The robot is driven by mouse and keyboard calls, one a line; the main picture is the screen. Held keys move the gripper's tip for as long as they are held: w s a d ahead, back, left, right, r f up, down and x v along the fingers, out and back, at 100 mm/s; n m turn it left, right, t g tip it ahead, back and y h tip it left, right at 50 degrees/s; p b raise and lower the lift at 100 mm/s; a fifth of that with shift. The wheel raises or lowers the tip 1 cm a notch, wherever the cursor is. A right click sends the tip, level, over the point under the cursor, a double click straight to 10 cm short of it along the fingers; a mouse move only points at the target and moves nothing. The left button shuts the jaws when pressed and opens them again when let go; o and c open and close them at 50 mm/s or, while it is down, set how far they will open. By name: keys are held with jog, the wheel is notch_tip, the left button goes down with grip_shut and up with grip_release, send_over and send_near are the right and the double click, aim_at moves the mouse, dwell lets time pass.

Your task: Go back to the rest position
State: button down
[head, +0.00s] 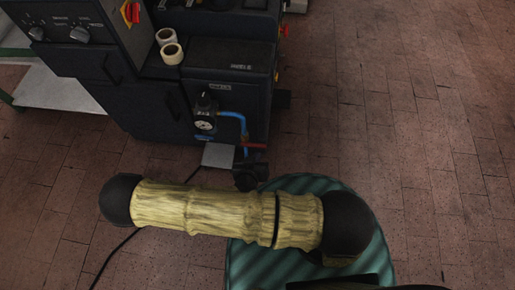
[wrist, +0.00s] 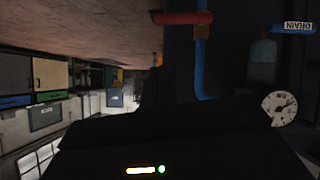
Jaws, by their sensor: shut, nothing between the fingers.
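My gripper (head: 250,174) is a small dark shape just beyond my yellow-sleeved arm in the head view, low in front of the black machine. It is shut and empty. Its fingertips are hard to make out against the dark. A red valve handle (head: 255,147) on a blue pipe (head: 236,116) is just above it in the picture. The handle (wrist: 181,17) and pipe (wrist: 203,55) also show in the wrist view, apart from the dark shape filling the bottom. Whether the gripper touches the valve in the head view is unclear.
The black machine (head: 225,62) stands ahead, with a pressure gauge (head: 204,125) on its front and two tape rolls (head: 170,46) on a ledge. A pale low shelf (head: 58,92) is at left. A black cable (head: 118,248) lies on the brick floor. Open floor (head: 420,130) is at right.

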jog(key=shift+s+r, duration=0.35)
jog(key=shift+s, duration=0.15)
jog(key=shift+a, duration=0.1)
jog(key=w+d+r+m+g+y, duration=0.15)
jog(key=r+g, duration=0.25)
jog(key=r, duration=0.4)
jog(key=w+r+g+y, duration=0.2)
jog(key=r+g, duration=0.3)
jog(key=r, duration=0.4)
jog(key=s+d+r+n+p, duration=0.1)
jog(key=s+d+r+n, duration=0.2)
jog(key=d+r, duration=1)
notch_tip(320, 180, up, 34)
jog(key=a+p, duration=0.1)
jog(key=p, duration=3.2)
jog(key=shift+w+a+r+t+p, duration=0.2)
jog(key=shift+w+t+p, duration=0.1)
jog(key=shift+t, duration=0.1)
jog(key=shift+m, duration=0.25)
